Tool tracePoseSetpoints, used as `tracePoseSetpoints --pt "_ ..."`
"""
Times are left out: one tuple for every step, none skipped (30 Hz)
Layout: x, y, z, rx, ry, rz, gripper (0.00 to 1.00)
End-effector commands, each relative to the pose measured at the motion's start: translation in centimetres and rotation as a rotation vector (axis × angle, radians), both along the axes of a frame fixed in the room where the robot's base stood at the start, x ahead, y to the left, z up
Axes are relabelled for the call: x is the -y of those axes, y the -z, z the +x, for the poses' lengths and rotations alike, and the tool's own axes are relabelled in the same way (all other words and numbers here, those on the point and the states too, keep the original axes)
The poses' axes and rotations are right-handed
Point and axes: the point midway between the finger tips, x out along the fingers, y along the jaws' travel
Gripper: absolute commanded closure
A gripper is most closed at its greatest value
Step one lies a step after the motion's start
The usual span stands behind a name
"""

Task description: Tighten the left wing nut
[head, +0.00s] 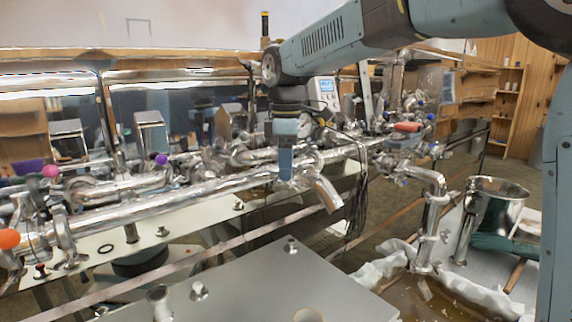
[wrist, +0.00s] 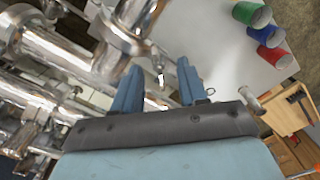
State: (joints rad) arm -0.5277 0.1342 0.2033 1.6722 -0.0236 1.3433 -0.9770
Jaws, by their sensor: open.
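My gripper (head: 287,162) hangs over the long shiny steel pipe (head: 170,203) in the head view, close to its short angled outlet (head: 322,190). In the wrist view my gripper (wrist: 160,72) has its two blue fingers apart. A small bright metal piece (wrist: 160,78) shows in line with the gap between them; whether it is a wing nut, and how far below it lies, I cannot tell. A thick steel pipe fitting (wrist: 122,35) lies beyond the left finger. I cannot single out the left wing nut among the shiny clamps and fittings.
A grey metal table (head: 250,285) is in front, with small fittings on it. A steel bucket (head: 490,215) and white cloth (head: 475,296) are at right. Valves with coloured handles (head: 407,127) crowd the pipe's right end. Red, green and blue cups (wrist: 262,33) show at upper right.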

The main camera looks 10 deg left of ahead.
Motion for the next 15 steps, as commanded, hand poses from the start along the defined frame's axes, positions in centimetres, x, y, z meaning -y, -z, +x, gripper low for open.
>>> tracePoseSetpoints --pt "0.0 0.0 0.0 0.0 0.0 0.0 0.58" --pt "-0.01 0.0 0.0 0.0 0.0 0.0 0.58" --pt "0.0 0.0 0.0 0.0 0.0 0.0 0.58" --pt "-0.01 -0.01 0.0 0.0 0.0 0.0 0.58" --pt "-0.01 -0.01 -0.01 0.0 0.0 0.0 0.61" --pt "-0.01 -0.01 -0.01 0.0 0.0 0.0 0.65" --pt "-0.01 -0.01 -0.01 0.0 0.0 0.0 0.68" --pt "-0.01 -0.01 -0.01 0.0 0.0 0.0 0.7" --pt "-0.01 -0.01 -0.01 0.0 0.0 0.0 0.74" --pt "-0.01 -0.01 -0.01 0.0 0.0 0.0 0.77" --pt "-0.01 -0.01 -0.01 0.0 0.0 0.0 0.8" --pt "-0.01 -0.02 -0.01 0.0 0.0 0.0 0.84" --pt "-0.01 -0.02 -0.01 0.0 0.0 0.0 0.87" --pt "-0.01 -0.02 -0.01 0.0 0.0 0.0 0.9" --pt "-0.01 -0.02 0.0 0.0 0.0 0.0 0.93"
